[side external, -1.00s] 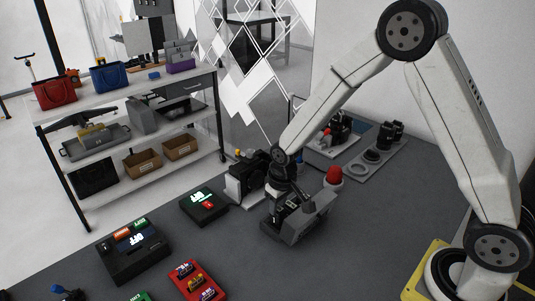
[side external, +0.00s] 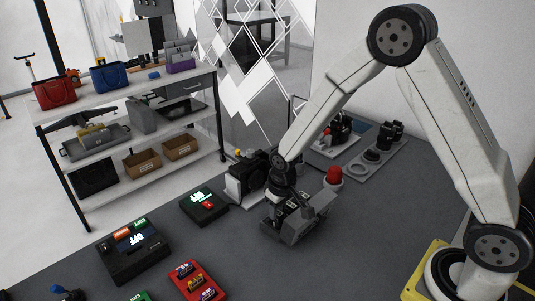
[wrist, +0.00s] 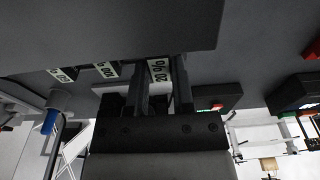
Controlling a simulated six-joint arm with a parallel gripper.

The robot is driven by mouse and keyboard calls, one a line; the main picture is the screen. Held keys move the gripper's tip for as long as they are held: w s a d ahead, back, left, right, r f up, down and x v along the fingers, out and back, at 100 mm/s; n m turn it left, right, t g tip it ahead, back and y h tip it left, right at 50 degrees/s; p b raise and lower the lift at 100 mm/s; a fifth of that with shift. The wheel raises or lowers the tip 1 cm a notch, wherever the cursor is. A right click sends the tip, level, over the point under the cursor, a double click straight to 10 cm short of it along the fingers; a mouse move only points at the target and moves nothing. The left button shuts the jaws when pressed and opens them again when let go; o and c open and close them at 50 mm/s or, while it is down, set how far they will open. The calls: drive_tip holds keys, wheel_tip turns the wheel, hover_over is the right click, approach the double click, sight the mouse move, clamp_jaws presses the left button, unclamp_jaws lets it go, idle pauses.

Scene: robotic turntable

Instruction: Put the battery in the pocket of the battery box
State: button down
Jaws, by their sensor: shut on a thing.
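The grey battery box (side external: 315,222) stands on the dark table beneath my gripper in the side external view. In the wrist view its grey body (wrist: 100,25) fills the top of the picture. My gripper (side external: 282,204) is at the left part of the box, pointing down. In the wrist view my gripper (wrist: 161,82) is shut on a battery (wrist: 157,70) with a white "20 %" label between the fingers. Two similar white-labelled pieces are to its left, one reading "100" (wrist: 106,70). The battery's lower end and the pocket are hidden, so its seating cannot be told.
A red dome button (side external: 334,174) stands behind the box, and a dark machine (side external: 252,170) is close behind my gripper. Control boxes (side external: 135,252) and a red panel (side external: 197,282) lie to the left. The table in front of the box is clear.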

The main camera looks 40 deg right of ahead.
sight(281, 214)
drive_tip(key=shift+f, duration=0.55)
drive_tip(key=shift+c, duration=2)
unclamp_jaws()
drive_tip(key=shift+r, duration=0.15)
drive_tip(key=shift+s+r, duration=0.15)
drive_tip(key=shift+r, duration=1.1)
drive_tip(key=shift+s+r, duration=0.2)
drive_tip(key=shift+r, duration=1.05)
drive_tip(key=shift+s+r, duration=0.15)
drive_tip(key=shift+r, duration=1.1)
drive_tip(key=shift+s, duration=0.1)
drive_tip(key=s+d+r, duration=0.1)
drive_tip(key=s, duration=0.5)
drive_tip(key=s+d+r+t, duration=0.1)
drive_tip(key=s+r, duration=0.1)
drive_tip(key=s, duration=0.5)
drive_tip(key=shift+d, duration=0.35)
